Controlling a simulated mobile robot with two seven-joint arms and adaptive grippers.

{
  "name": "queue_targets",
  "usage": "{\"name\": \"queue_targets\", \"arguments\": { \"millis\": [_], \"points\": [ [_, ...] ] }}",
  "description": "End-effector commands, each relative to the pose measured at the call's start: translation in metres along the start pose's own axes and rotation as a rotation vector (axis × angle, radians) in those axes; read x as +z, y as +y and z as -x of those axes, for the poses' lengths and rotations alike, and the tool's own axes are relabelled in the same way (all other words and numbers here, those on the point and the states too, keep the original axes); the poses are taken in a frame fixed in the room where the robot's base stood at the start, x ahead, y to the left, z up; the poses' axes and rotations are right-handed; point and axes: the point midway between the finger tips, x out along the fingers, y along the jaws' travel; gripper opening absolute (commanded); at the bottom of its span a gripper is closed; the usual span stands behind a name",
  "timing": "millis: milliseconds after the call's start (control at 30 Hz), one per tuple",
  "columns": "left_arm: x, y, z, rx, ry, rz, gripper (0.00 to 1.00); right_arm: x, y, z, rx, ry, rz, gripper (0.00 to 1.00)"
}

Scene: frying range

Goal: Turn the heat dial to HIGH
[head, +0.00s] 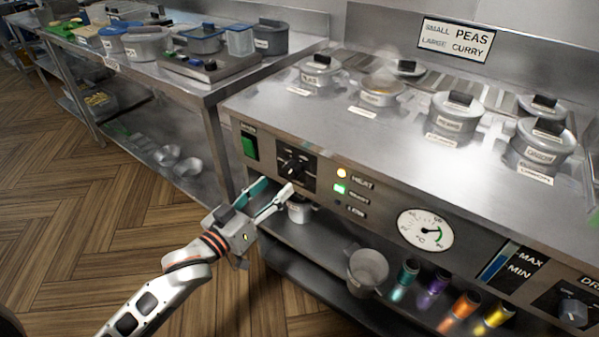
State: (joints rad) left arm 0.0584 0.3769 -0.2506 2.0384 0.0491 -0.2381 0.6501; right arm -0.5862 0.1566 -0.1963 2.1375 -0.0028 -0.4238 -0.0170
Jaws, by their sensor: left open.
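The heat dial (293,168) is a black knob on a dark square panel at the left of the range's front. The small marks around it are too small to read. My left gripper (273,194) is open, just below and left of the dial, with its fingers pointing up toward the panel. One finger is pale and one is teal. I cannot tell whether a fingertip touches the dial. Right of the dial, the lamp by HEAT (342,173) glows orange and the lamp below it (340,188) glows green. My right gripper is not in view.
A green switch (250,146) is left of the dial. A round gauge (425,231) is to the right. Lidded pots such as this one (457,111) stand on the range top. A lower shelf (318,241) holds cups and coloured bottles. Open wooden floor lies at the left.

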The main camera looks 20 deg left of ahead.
Motion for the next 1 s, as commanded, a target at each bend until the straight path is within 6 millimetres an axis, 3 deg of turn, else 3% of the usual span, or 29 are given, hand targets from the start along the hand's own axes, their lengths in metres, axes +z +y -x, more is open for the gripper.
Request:
{"name": "queue_targets", "arguments": {
  "millis": [200, 400, 867, 1000],
  "points": [
    [0.002, 0.0, -0.032, -0.001, -0.001, 0.001, 0.49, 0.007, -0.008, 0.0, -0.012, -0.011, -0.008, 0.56],
    [0.002, 0.0, -0.056, -0.001, -0.002, -0.001, 0.49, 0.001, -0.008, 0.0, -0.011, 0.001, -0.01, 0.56],
    [0.001, 0.0, -0.068, 0.0, -0.002, 0.0, 0.49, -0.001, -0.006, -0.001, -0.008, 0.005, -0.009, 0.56],
    [0.001, 0.0, -0.068, -0.001, -0.002, 0.0, 0.18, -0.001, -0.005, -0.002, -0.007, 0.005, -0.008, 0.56]
  ]
}}
